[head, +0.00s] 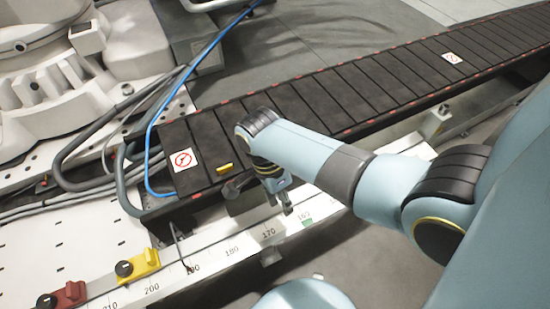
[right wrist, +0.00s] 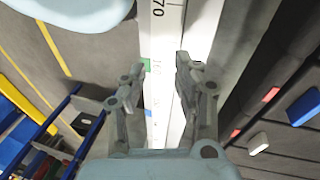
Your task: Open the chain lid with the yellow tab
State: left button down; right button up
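The chain (head: 370,88) is a long row of dark lids with red marks along its edges, running from the lower left to the upper right in the head view. A small yellow tab (head: 225,168) sits on a lid near its left end, and that lid looks closed. My right gripper (head: 287,207) is to the right of the tab and lower, over the ruled rail beside the chain. In the right wrist view my right gripper (right wrist: 156,75) is open, with the rail behind the gap and nothing held. My left gripper is not in view.
The white ruled rail (head: 228,250) runs along the near side of the chain, with a yellow block (head: 138,265) and a red block (head: 62,296) on it. A blue hose (head: 152,130) and grey cables curve around the chain's left end. White warning labels (head: 183,159) lie on some lids.

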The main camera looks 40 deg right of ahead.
aim_at(229, 165)
jog(key=w+a+r+t, duration=0.1)
jog(key=w+r, duration=0.1)
jog(key=w, duration=0.3)
jog(key=w+r+t+b, duration=0.1)
jog(key=w+r, duration=0.2)
jog(key=w, duration=0.2)
jog(key=w+a+r+m+t+b, duration=0.1)
jog(key=w+r, duration=0.1)
jog(key=w, duration=0.4)
jog(key=shift+w+a+r, duration=0.1)
jog(key=shift+a+r, duration=0.1)
jog(key=shift+a, duration=0.15)
notch_tip(229, 165, down, 6)
jog(key=b, duration=0.3)
jog(key=shift+f+b, duration=0.3)
jog(key=shift+f, duration=0.1)
grip_shut()
